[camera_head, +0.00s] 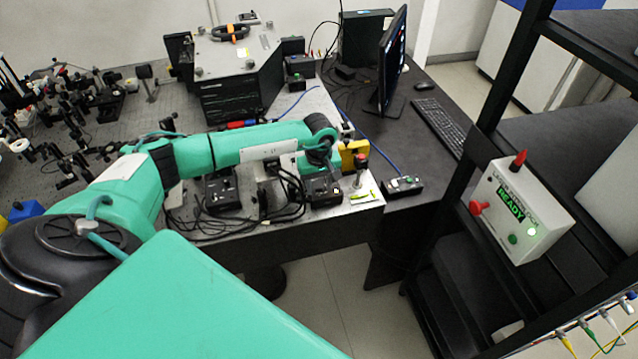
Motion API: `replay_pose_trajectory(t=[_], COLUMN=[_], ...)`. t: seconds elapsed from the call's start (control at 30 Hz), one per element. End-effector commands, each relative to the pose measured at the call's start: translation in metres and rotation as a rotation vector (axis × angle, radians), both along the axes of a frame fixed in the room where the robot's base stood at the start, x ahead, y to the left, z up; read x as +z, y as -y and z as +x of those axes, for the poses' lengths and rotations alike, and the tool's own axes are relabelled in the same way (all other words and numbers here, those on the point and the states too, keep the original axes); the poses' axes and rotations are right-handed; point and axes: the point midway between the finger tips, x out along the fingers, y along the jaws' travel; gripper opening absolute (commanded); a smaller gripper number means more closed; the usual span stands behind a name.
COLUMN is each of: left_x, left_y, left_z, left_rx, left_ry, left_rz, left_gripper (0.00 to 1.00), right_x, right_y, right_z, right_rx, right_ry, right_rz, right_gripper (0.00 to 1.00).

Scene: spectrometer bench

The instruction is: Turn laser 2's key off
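My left arm reaches in from the left across the optical bench, its wrist bent down at the bench's front right corner. My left gripper (318,163) is small and dark there, close above a black control box (324,195); I cannot see whether it touches it. Its fingers are too unclear to tell open from shut. Another black control box (222,193) with small controls sits to its left, among black cables. No label for laser 2 is readable, and no key can be made out clearly. My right gripper is not in view.
A yellow block (353,155) and a red-topped post (360,172) stand just right of the wrist. A small box with green buttons (402,187) lies further right. A monitor (393,60) and keyboard (440,125) are behind. A READY interlock box (520,211) hangs on the rack.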

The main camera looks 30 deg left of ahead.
Motion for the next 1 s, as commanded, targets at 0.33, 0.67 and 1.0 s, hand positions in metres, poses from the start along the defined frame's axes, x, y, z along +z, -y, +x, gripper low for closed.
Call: replay_pose_trajectory(t=[0.33,0.67,1.0], left_x=[0.000,-0.003,-0.005], left_y=[0.000,0.000,0.000], left_z=[0.000,0.001,0.001], left_rx=[0.001,0.089,0.364], left_ry=[0.001,0.001,0.002], left_rz=[-0.001,0.000,0.001], left_gripper=[0.00,0.00,0.00], right_x=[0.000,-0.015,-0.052], right_y=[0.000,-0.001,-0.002], right_z=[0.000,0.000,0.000], right_rx=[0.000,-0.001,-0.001], right_ry=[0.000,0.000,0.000], right_rz=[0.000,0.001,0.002], right_gripper=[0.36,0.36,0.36])
